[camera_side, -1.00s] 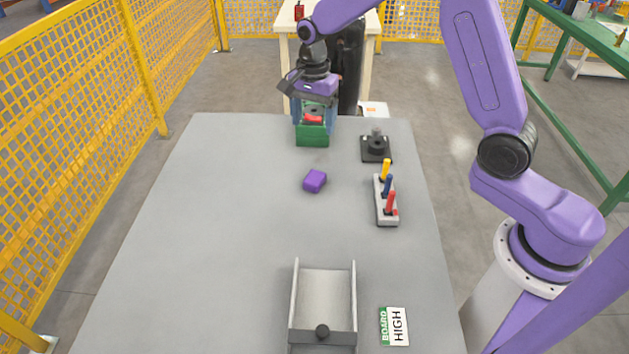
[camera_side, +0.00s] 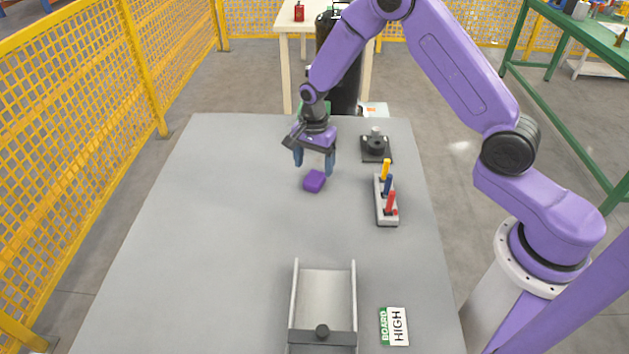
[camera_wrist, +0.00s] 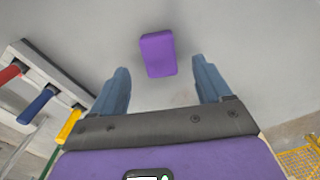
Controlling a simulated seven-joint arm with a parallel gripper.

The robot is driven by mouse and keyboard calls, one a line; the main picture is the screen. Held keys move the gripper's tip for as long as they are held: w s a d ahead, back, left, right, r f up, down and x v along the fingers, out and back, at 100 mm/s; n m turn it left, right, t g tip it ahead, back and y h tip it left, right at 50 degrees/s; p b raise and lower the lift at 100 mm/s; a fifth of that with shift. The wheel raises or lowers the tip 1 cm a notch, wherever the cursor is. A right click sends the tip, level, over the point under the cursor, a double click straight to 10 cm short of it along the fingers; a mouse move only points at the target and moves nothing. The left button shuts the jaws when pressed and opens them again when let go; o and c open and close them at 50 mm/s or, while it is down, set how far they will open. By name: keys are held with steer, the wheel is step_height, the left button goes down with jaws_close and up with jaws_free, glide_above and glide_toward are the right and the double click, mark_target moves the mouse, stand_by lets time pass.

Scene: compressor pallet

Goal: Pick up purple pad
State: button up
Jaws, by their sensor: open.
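The purple pad (camera_side: 314,181) is a small block lying on the grey table, a little back from the middle. My gripper (camera_side: 314,172) is above the table just behind the pad, pointing down, with its blue fingers open and empty. In the wrist view the pad (camera_wrist: 158,54) lies ahead of the open fingers (camera_wrist: 162,80), near the middle between their lines. The fingers do not appear to touch it.
A grey rack with yellow, blue and red handles (camera_side: 386,216) stands right of the pad. A black-based fixture (camera_side: 376,149) is behind the rack. An open grey tray (camera_side: 325,290) and a BOARD HIGH card (camera_side: 394,326) are at the front. The table's left side is clear.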

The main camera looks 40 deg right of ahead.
mark_target(314, 177)
step_height(314, 177, down, 4)
steer(key=shift+d+f, duration=0.1)
steer(key=c, duration=1.2)
